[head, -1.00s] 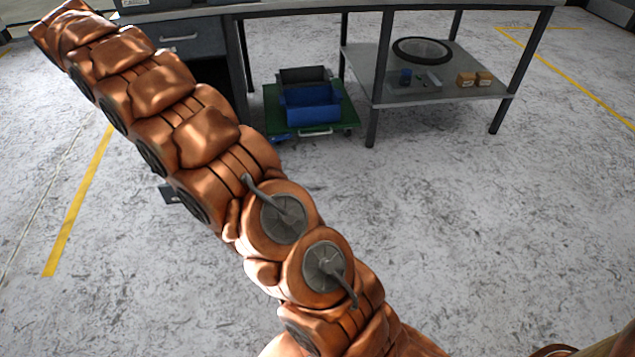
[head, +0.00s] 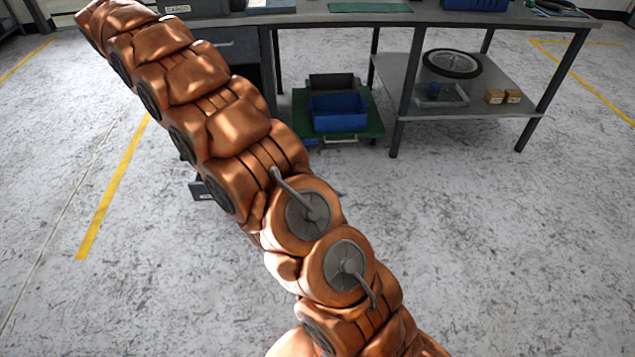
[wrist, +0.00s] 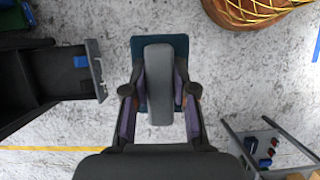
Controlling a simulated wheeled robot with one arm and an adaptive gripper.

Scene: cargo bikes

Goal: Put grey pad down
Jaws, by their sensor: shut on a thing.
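The grey pad (wrist: 158,75) is a long, rounded grey piece, seen from above in the wrist view. A dark teal flat part (wrist: 181,48) shows behind it; I cannot tell whether they are joined. My gripper (wrist: 158,100) is shut on the grey pad, with a purple-lined finger on each side. The pad is over the grey floor in this view; its height cannot be told. In the head view my arm runs off the upper left, so neither gripper nor pad shows there.
A workbench (head: 425,18) stands at the back, with a lower shelf (head: 475,101) holding a wheel (head: 452,64) and small boxes. A green trolley (head: 368,124) carries a blue bin (head: 338,112). An open dark drawer (wrist: 98,72) is left of my gripper.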

